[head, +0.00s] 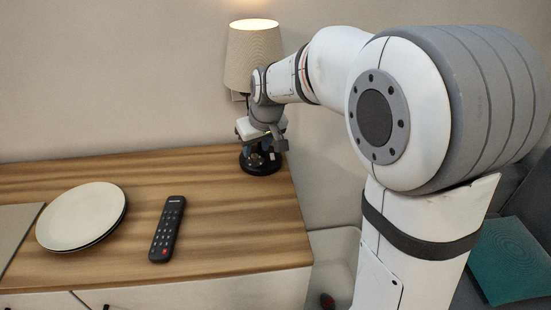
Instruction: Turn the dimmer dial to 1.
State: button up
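A table lamp with a lit beige shade (252,57) stands at the back right corner of the wooden cabinet top. Its round black base (261,168) shows under my gripper. My gripper (265,155) points down just above this base, in front of the lamp's stem. I cannot tell whether its fingers touch the base or are open or shut. No dimmer dial can be made out; my gripper covers much of the base.
A stack of round plates (82,216) and a black remote control (167,229) lie on the wooden top (235,225). A grey flat panel (16,232) is at the left. The wood between remote and lamp is clear. A teal cushion (510,262) is at the right.

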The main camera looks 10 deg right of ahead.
jog(key=s+d+r, duration=0.1)
jog(key=s+d, duration=0.1)
jog(key=s, duration=0.4)
jog(key=s+d+r, duration=0.1)
jog(key=s+d, duration=0.2)
jog(key=s, duration=0.3)
jog(key=shift+r, duration=0.35)
jog(key=shift+s, duration=0.15)
